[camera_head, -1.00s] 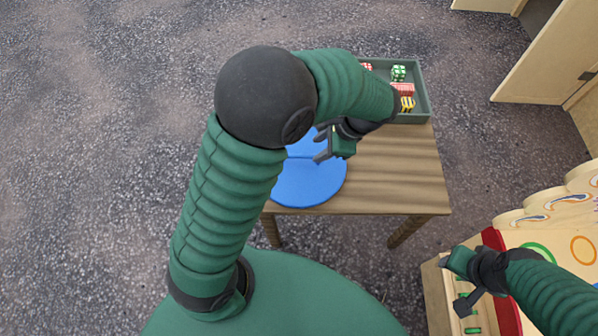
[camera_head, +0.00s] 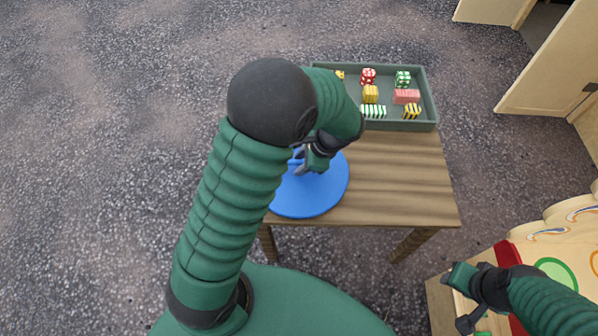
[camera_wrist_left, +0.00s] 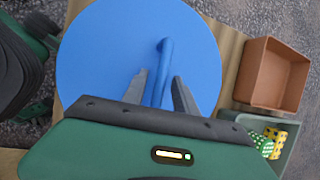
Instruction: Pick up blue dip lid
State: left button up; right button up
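The blue dip lid (camera_head: 318,198) is a large round blue disc on the wooden table, partly hidden by my left arm in the head view. In the left wrist view the lid (camera_wrist_left: 105,60) fills the middle, and its raised bar handle (camera_wrist_left: 165,62) shows between my fingers. My left gripper (camera_head: 308,161) is over the lid. In the left wrist view the left gripper (camera_wrist_left: 160,90) is open, its fingers on either side of the handle with gaps. My right gripper (camera_head: 460,299) is open and empty at the lower right, away from the lid.
A terracotta box (camera_wrist_left: 270,75) is beside the lid in the left wrist view. The wooden table (camera_head: 405,180) is clear right of the lid. A painted stall (camera_head: 550,240) is at the right.

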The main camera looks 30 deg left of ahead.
pick_arm(q)
jog(key=shift+d, duration=0.1)
grip_shut()
dwell(1.1)
